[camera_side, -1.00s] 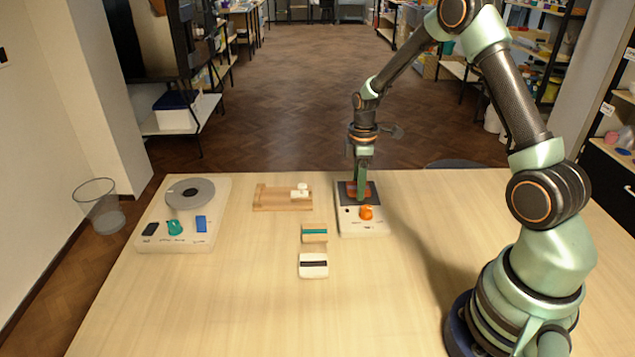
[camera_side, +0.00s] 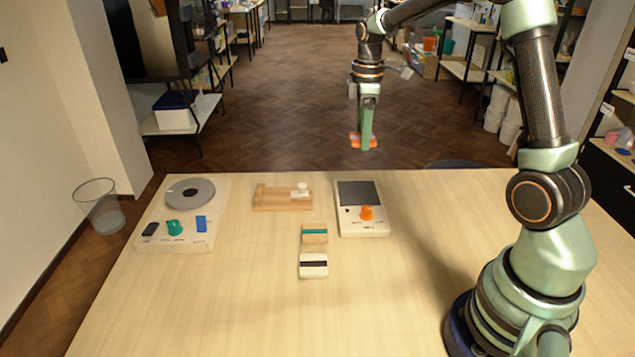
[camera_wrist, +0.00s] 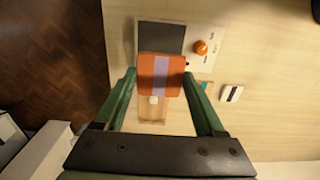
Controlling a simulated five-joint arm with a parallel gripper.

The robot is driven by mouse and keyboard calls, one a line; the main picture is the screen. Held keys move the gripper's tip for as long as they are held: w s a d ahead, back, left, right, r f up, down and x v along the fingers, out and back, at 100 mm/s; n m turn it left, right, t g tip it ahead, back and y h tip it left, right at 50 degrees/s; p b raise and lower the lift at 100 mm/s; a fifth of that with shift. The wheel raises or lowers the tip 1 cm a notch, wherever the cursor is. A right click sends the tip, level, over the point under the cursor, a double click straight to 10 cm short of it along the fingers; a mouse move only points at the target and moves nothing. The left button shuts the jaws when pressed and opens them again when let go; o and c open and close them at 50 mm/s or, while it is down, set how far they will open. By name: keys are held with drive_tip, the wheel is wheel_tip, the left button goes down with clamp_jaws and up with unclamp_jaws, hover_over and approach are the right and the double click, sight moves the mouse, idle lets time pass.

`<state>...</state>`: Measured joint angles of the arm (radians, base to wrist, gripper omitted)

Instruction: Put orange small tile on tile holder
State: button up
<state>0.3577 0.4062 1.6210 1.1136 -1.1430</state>
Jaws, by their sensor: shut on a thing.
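The orange tile (camera_side: 356,140), with a pale lilac stripe across its face, is held in my gripper (camera_side: 366,146), well above the table's far edge. In the wrist view the tile (camera_wrist: 172,66) sits between the two green fingers of my gripper (camera_wrist: 160,78). A wooden stand (camera_side: 270,203) with a small white knob lies on the table, lower and to the left of my gripper. It is likely the tile holder, and shows partly hidden behind the tile in the wrist view (camera_wrist: 150,126).
A white device (camera_side: 375,230) with a dark pad and orange knob stands right of the stand. A white device (camera_side: 148,218) with a grey disc stands left. A teal-striped block (camera_side: 315,239) and a dark-striped white block (camera_side: 313,272) lie in front. The table's front is clear.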

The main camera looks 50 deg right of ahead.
wheel_tip(320, 180, up, 5)
drive_tip(key=shift+f, duration=0.1)
drive_tip(key=shift+r, duration=0.3)
drive_tip(key=shift+w+a+r, duration=0.1)
drive_tip(key=shift+w+r, duration=0.1)
drive_tip(key=shift+w, duration=0.1)
drive_tip(key=w+a, duration=0.5)
drive_tip(key=w, duration=0.3)
hover_over(273, 198)
drive_tip(key=f, duration=0.1)
wheel_tip(273, 198, down, 20)
drive_tip(key=shift+d, duration=0.1)
drive_tip(key=shift+f, duration=0.15)
